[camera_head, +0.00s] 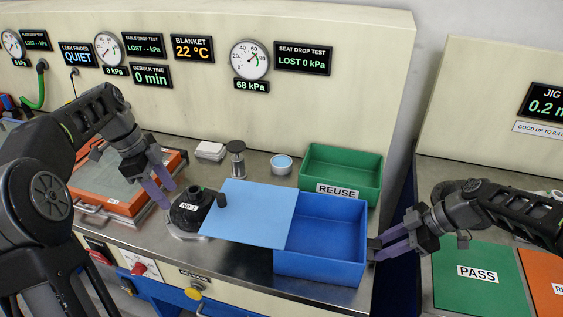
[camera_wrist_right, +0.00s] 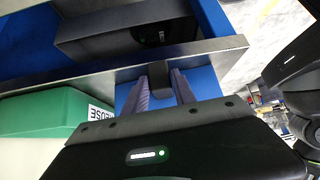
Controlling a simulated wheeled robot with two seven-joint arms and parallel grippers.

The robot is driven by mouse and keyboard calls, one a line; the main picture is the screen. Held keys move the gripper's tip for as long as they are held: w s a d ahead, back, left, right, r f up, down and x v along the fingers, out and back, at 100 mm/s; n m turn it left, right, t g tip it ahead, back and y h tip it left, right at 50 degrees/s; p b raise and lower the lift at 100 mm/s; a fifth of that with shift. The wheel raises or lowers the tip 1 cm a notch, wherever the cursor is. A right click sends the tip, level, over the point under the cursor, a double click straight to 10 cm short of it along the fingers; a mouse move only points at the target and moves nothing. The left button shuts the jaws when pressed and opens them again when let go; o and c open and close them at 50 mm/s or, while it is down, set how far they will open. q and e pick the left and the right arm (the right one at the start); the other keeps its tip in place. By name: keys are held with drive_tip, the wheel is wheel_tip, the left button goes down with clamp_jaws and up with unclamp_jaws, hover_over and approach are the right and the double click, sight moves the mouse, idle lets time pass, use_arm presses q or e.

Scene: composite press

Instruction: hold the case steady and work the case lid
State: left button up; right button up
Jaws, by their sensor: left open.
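The blue case (camera_head: 320,265) stands on the steel bench, its right part open and empty inside. Its light-blue flat lid (camera_head: 252,212) is slid to the left, covering little of the case and overhanging beyond its left side. A dark knob (camera_head: 221,200) stands on the lid's left part. My right gripper (camera_head: 378,247) is at the case's right wall; in the right wrist view its purple fingers (camera_wrist_right: 158,88) close on a dark tab (camera_wrist_right: 158,72) there. My left gripper (camera_head: 168,194) is open and empty, left of the lid and apart from its knob.
A black round device marked No.1 (camera_head: 187,214) sits between my left gripper and the lid. A green REUSE bin (camera_head: 341,172) stands behind the case. An orange-framed tray (camera_head: 110,192) lies at left. A green PASS mat (camera_head: 477,262) lies at right, across a gap.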

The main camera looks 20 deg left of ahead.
drive_tip(key=o, duration=0.4)
drive_tip(key=shift+o, duration=0.2)
drive_tip(key=v, duration=1.2)
drive_tip(key=shift+r, duration=0.1)
